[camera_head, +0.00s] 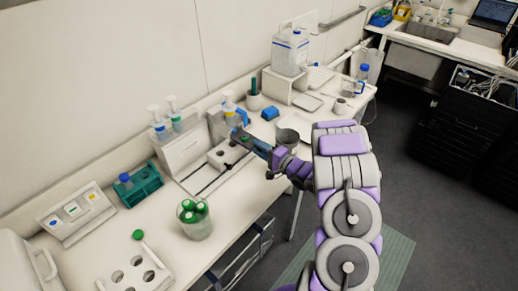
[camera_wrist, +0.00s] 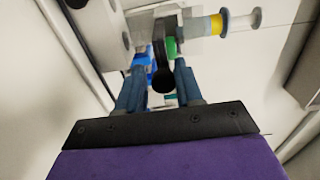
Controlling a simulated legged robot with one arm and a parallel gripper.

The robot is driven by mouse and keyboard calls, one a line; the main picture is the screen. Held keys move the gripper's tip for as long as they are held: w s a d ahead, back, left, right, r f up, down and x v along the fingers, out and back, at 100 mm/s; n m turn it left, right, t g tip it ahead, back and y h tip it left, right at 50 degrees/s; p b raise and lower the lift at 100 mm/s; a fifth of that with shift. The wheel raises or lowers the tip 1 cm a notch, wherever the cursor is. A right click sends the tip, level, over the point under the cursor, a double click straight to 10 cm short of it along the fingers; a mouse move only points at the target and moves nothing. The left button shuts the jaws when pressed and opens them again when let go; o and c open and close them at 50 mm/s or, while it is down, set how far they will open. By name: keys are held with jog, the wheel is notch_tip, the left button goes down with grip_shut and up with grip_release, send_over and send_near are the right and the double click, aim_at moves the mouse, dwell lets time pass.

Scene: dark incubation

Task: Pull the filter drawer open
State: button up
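A white box-shaped unit (camera_head: 182,150) stands against the wall on the bench. In front of it lies a low white part with dark rail-like edges (camera_head: 205,178), perhaps the filter drawer; I cannot tell how far out it is. My gripper (camera_head: 243,140) reaches over the bench beside it from the right. In the wrist view my gripper (camera_wrist: 161,72) has its two blue-grey fingers apart. A black round knob on a dark stem (camera_wrist: 163,80) shows between them, with no clear contact. A green piece (camera_wrist: 171,47) shows just beyond. The arm hides part of this area.
Pump bottles (camera_head: 158,122) stand on and beside the unit. A glass jar with green-capped tubes (camera_head: 195,218) stands near the front edge. A teal rack (camera_head: 138,184) is left of the unit. A metal cup (camera_head: 287,138) is right of my gripper.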

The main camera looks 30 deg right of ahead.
jog(key=shift+o, duration=0.9)
jog(key=shift+d, duration=0.15)
jog(key=shift+s+r, duration=0.1)
jog(key=p+v, duration=0.1)
jog(key=v, duration=1.6)
jog(key=shift+p, duration=0.35)
jog(key=shift+d, duration=0.15)
